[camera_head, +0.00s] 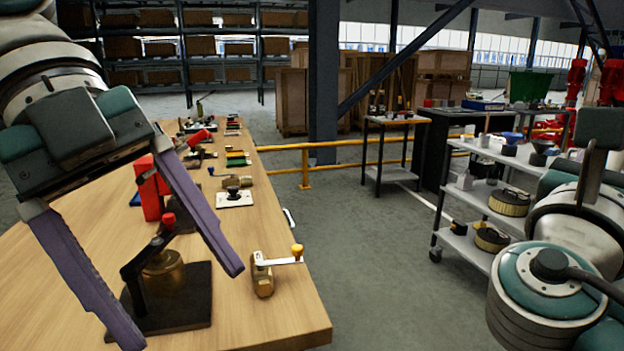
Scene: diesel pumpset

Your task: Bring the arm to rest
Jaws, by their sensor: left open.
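My left gripper (185,302) comes in from the upper left, with its two long purple fingers spread wide apart. It is empty and hangs over the near part of the wooden table (285,325). Between and behind the fingers, a brass part with a black lever stands on a dark square plate (192,312). A brass valve with a yellow-knobbed handle (264,275) sits just right of the right finger, apart from it. My right arm (550,280) shows at the right edge; its gripper fingers are out of the picture.
A red block (150,190) stands behind the fingers. Several small parts line the table farther back, including a brass fitting (237,181). A grey shelf cart (480,195) stands right. The floor (385,270) between table and cart is clear. A yellow railing (305,165) runs behind.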

